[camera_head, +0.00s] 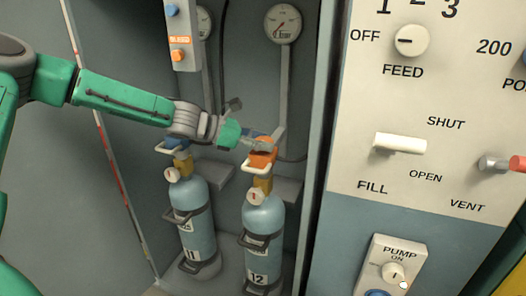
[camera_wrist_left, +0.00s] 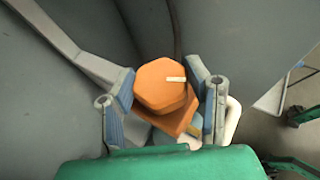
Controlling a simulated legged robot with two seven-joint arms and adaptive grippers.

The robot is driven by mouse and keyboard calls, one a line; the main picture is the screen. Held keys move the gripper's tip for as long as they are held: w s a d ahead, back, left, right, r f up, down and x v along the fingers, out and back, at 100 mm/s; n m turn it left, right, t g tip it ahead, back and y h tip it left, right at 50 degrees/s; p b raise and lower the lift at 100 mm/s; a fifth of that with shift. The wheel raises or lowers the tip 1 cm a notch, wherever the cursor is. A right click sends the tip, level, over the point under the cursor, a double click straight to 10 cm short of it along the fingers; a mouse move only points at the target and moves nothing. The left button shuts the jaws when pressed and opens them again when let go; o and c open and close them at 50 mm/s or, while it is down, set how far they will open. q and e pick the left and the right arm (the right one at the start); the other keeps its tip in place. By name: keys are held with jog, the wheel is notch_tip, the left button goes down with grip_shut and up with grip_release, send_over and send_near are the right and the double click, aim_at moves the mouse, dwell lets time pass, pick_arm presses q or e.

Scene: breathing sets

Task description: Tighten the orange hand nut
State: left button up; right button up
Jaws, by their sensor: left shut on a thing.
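The orange hand nut (camera_head: 262,159) sits on top of the blue cylinder marked 12 (camera_head: 264,222) in the head view. In the left wrist view the hand nut (camera_wrist_left: 160,84) is a faceted orange knob with a short white mark on its top. My left gripper (camera_head: 255,142) reaches in from the left at the nut. In the wrist view the left gripper's blue-padded fingers (camera_wrist_left: 163,100) stand on both sides of the nut, shut on it. The fingers partly cover the nut in the head view. My right gripper is not in view.
A second blue cylinder, marked 11 (camera_head: 190,222), stands to the left. A pressure gauge (camera_head: 283,24) hangs above on a grey post. A control panel (camera_head: 430,100) with FEED knob, white FILL lever and VENT handle fills the right side. Grey cabinet walls close in the cylinders.

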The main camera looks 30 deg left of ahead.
pick_arm(q)
jog(key=n+t+y+b, duration=0.2)
jog(key=b, duration=0.1)
jog(key=shift+f+n+y+b, duration=0.25)
jog(key=shift+n+y+b, duration=0.05)
jog(key=shift+n, duration=0.1)
jog(key=shift+r+n+t+y+b, duration=0.2)
jog(key=shift+n+t+y+b, duration=0.2)
jog(key=shift+n+y, duration=0.55)
jog(key=n+y, duration=0.2)
jog(key=y, duration=0.1)
jog(key=shift+d+r+n+t, duration=0.1)
jog(key=shift+r+n+t, duration=0.15)
jog(key=shift+r+t, duration=0.05)
jog(key=n+y, duration=0.3)
jog(key=y, duration=0.2)
jog(key=shift+w+n, duration=0.1)
jog(key=shift+n, duration=0.3)
jog(key=n+g+y, duration=0.2)
jog(key=n+y, duration=0.1)
jog(key=shift+n+g+y+p, duration=0.35)
jog(key=shift+n+g+y, duration=0.35)
jog(key=shift+n+y, duration=0.4)
jog(key=shift+f, duration=0.1)
